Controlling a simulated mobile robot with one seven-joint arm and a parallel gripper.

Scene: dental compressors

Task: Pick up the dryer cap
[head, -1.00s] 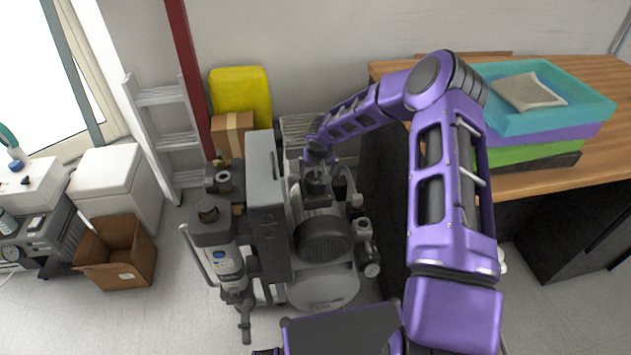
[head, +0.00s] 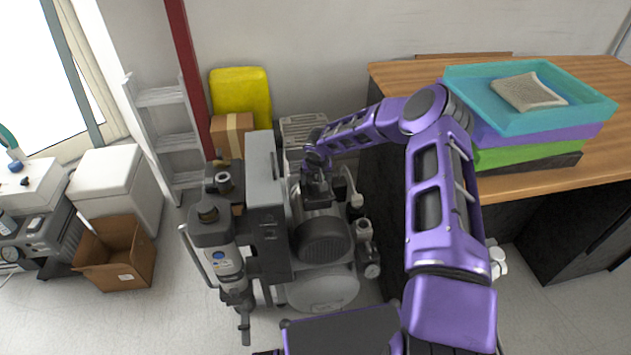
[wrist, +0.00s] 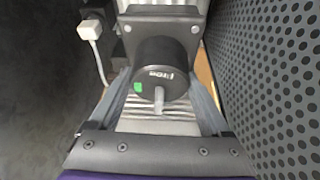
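My gripper (head: 317,192) points down over the back middle of the compressor unit (head: 325,240). In the wrist view its two grey fingers (wrist: 160,98) are spread apart. Between and just beyond them is a black cylinder (wrist: 153,72) with white lettering, a green sticker and a pale nozzle. I cannot tell whether the fingers touch it. Dark round caps (head: 208,211) stand on the grey dryer column (head: 225,258) at the unit's left, apart from my gripper. I cannot tell for certain which part is the dryer cap.
A grey upright box (head: 264,190) stands left of my gripper. The wooden-topped bench (head: 410,72) with stacked trays (head: 540,122) is close on the right. A perforated dark panel (wrist: 275,80) fills the wrist view's right side. A cardboard box (head: 118,255) sits on the floor at left.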

